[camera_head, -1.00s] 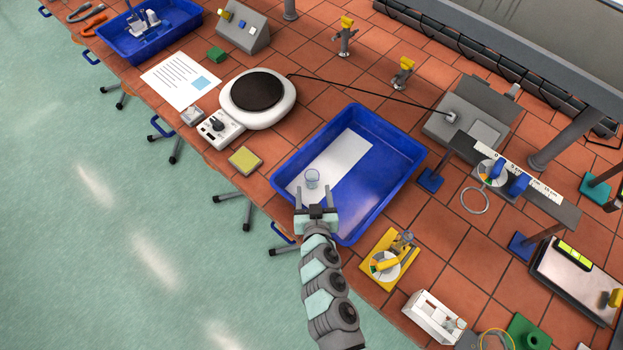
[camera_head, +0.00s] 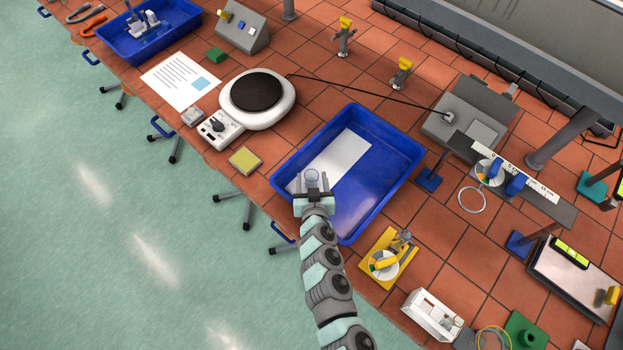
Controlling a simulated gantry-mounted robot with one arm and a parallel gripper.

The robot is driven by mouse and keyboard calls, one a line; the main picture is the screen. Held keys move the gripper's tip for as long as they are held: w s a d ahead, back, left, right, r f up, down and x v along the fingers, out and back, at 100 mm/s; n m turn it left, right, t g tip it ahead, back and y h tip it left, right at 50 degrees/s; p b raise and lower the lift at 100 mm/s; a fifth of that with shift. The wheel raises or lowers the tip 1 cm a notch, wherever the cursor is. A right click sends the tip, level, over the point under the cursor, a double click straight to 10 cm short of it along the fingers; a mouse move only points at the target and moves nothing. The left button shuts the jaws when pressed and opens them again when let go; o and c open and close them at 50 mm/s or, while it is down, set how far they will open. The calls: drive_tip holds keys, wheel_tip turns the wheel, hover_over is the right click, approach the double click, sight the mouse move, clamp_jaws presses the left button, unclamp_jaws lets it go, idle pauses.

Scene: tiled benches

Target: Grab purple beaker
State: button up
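The beaker (camera_head: 312,174) is small and clear with a purplish-blue rim. It stands on the white sheet inside the blue tray (camera_head: 402,143), near the tray's left front side. My gripper (camera_head: 312,182) reaches in from the front edge of the bench. Its two fingers are apart, one on each side of the beaker. The gripper and wrist hide the beaker's lower part. I cannot tell whether the fingers touch it.
A white hot plate (camera_head: 257,98) and a yellow sponge-like block (camera_head: 244,161) are left of the tray. A yellow device (camera_head: 387,262) sits close to its right front. A black cable runs behind the tray. The tray is otherwise clear.

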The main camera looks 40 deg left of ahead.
clamp_jaws()
idle(0.4)
drive_tip(key=shift+r, duration=0.1)
